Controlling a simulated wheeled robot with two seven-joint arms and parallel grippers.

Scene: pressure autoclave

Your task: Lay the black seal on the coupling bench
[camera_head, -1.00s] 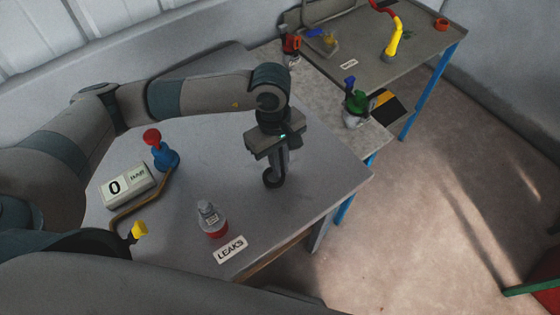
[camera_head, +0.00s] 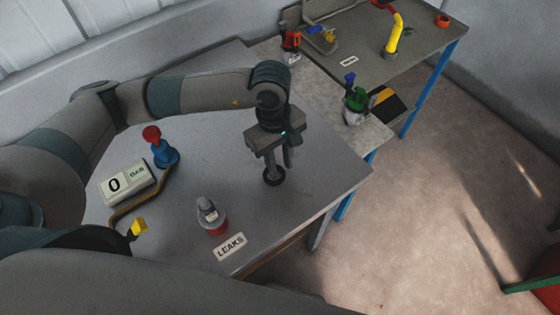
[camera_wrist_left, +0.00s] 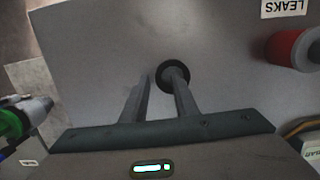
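The black seal (camera_head: 274,177), a small dark ring, looks flat on the grey tabletop (camera_head: 330,180) that bears the LEAKS label. My left gripper (camera_head: 280,170) points down over it with its two fingers apart. In the left wrist view, one fingertip overlaps the seal (camera_wrist_left: 173,66) and the other is off to its left side. I cannot tell whether that fingertip is inside the ring or just above it. No label that I can read names the coupling bench. My right gripper is not in view.
A red-based grey bottle (camera_head: 212,220) stands by the LEAKS label (camera_head: 230,248). A gauge reading 0 BAR (camera_head: 125,184) and a blue valve with a red knob (camera_head: 162,150) stand left. A green-topped fitting (camera_head: 355,104) and a farther bench (camera_head: 425,48) with a yellow hose are beyond.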

